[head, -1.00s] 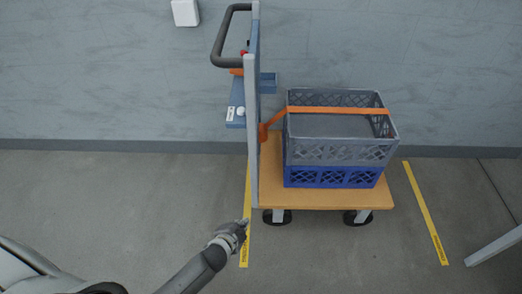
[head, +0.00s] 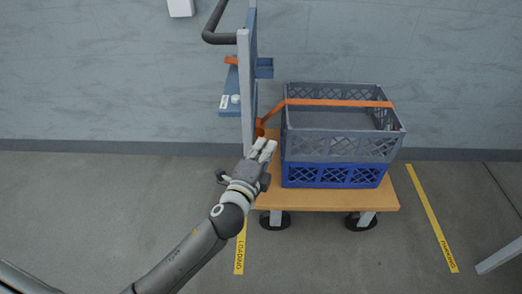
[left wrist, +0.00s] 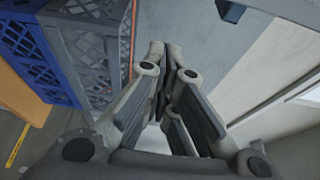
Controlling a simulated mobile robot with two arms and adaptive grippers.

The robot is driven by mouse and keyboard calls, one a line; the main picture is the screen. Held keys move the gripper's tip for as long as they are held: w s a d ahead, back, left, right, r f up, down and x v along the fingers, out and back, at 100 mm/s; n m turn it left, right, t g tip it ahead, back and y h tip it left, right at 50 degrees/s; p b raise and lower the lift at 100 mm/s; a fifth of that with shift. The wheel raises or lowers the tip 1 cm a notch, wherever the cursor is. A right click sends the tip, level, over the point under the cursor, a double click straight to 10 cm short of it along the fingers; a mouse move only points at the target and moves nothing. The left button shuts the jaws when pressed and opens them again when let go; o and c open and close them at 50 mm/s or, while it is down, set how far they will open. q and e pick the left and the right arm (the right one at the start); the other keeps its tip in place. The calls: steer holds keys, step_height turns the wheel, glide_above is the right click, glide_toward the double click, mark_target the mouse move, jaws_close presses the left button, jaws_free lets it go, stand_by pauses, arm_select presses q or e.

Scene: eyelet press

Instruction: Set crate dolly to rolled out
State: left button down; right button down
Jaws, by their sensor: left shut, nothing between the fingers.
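The crate dolly has a wooden deck (head: 330,200) on black wheels and a tall grey post (head: 245,85) with a dark push handle (head: 212,30) at its left end. A grey crate (head: 340,147) sits on a blue crate (head: 333,175), with an orange strap (head: 340,102) across the top. My left gripper (head: 266,148) is shut and empty, in front of the post's lower part and left of the crates. Contact with the post cannot be told. In the left wrist view its fingers (left wrist: 170,62) come together; the blue crate (left wrist: 35,45) shows at left.
Yellow floor strips lie left (head: 239,250) and right (head: 432,218) of the dolly. A blue shelf (head: 235,100) hangs on the post side. The wall stands close behind. A grey bar (head: 498,250) shows at the lower right. Floor in front is clear.

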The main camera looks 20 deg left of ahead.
arm_select(q)
steer(key=w, duration=0.7)
steer(key=a, duration=0.1)
steer(key=s+a+b, duration=0.1)
steer(key=a, duration=0.1)
steer(key=shift+a, duration=0.2)
